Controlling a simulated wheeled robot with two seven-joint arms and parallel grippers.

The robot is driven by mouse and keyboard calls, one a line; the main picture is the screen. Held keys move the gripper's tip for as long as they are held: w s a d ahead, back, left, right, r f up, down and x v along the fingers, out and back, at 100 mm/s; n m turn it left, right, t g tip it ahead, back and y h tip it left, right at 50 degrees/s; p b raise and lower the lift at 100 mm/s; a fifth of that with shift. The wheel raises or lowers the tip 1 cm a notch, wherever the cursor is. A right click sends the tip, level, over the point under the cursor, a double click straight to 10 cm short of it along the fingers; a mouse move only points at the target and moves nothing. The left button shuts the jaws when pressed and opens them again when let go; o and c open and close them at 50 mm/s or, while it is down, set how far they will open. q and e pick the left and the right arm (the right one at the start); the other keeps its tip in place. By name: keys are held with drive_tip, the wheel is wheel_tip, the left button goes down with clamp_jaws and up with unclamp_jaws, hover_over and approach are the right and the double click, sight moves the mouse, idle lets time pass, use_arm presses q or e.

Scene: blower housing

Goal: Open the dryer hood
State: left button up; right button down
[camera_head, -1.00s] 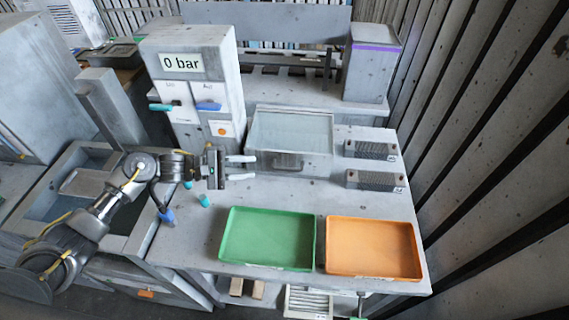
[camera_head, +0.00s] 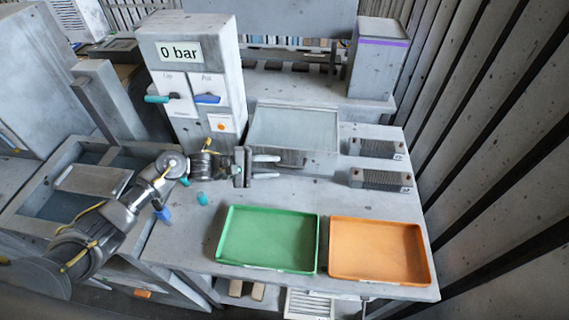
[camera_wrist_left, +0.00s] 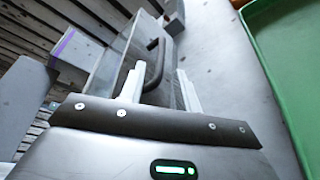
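The dryer hood is most likely the grey box with a clear, glassy top (camera_head: 293,130) at the back middle of the table. Its lid looks shut. A dark bar handle (camera_head: 291,158) is on its front, and the handle also shows in the left wrist view (camera_wrist_left: 155,64). My left gripper (camera_head: 267,167) is in front of the box, level with the handle. Its two pale fingers (camera_wrist_left: 158,88) are apart and point at the handle in the left wrist view. I cannot tell whether they touch it. Nothing shows held. My right gripper is not in view.
A green tray (camera_head: 268,269) and an orange tray (camera_head: 380,279) lie at the table's front. Two ribbed blocks (camera_head: 376,148) (camera_head: 380,180) sit right of the box. A grey cabinet marked "0 bar" (camera_head: 192,125) stands left of it. Teal and blue pieces lie near my left arm.

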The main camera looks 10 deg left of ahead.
sight(284, 166)
use_arm(q)
drive_tip(key=shift+p+x, duration=0.35)
drive_tip(key=shift+x, duration=1.95)
clamp_jaws()
